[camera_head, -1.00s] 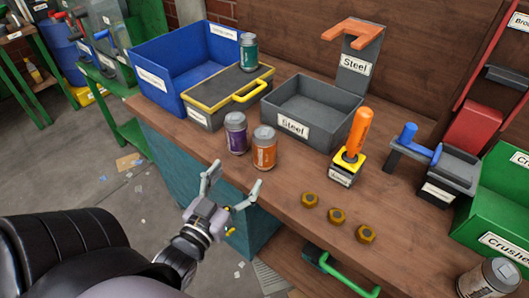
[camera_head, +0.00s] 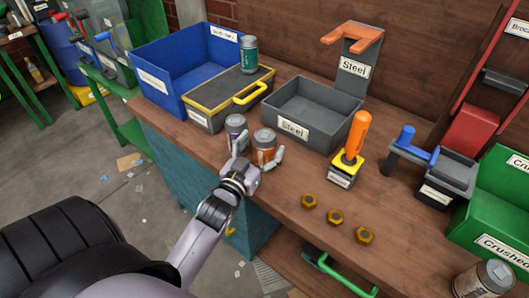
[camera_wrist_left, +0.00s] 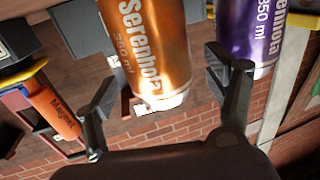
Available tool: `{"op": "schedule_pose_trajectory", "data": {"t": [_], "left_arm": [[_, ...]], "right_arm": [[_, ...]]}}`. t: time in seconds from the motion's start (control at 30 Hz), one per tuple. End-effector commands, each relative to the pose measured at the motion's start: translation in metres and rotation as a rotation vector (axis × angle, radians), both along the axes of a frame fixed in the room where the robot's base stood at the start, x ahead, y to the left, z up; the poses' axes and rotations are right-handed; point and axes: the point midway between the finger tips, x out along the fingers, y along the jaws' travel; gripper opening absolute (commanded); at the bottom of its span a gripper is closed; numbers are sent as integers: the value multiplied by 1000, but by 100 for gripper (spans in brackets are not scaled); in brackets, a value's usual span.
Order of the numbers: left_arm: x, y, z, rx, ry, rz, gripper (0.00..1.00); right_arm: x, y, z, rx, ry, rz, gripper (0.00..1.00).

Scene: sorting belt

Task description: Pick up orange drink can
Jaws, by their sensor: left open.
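The orange drink can (camera_head: 264,146) stands upright on the wooden workbench, near its front edge. A purple can (camera_head: 236,128) stands just to its left. My left gripper (camera_head: 257,157) is open, with its fingers on either side of the orange can's near part. In the left wrist view the orange can (camera_wrist_left: 148,45) stands between the two spread fingers (camera_wrist_left: 165,100), and the purple can (camera_wrist_left: 250,35) shows behind the right finger. Contact between fingers and can is not clear. My right gripper is not in view.
A grey steel bin (camera_head: 305,132) and a yellow-edged grey box (camera_head: 207,118) with a teal can (camera_head: 248,53) on it stand behind. Several brass nuts (camera_head: 335,217), an orange-handled tool (camera_head: 355,137) and a green bin (camera_head: 497,195) are to the right.

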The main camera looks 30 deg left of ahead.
Motion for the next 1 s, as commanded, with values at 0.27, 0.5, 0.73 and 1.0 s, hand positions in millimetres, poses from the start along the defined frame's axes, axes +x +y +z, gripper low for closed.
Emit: {"op": "schedule_pose_trajectory", "data": {"t": [0.27, 0.5, 0.73, 1.0], "left_arm": [[20, 2, 1, 1, -1, -1, 77], [19, 2, 0, 0, 0, -1, 71], [19, 2, 0, 0, 0, -1, 56], [19, 2, 0, 0, 0, -1, 38]], "right_arm": [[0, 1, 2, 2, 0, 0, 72], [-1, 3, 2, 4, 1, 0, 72], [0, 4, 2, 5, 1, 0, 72], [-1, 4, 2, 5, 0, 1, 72]]}}
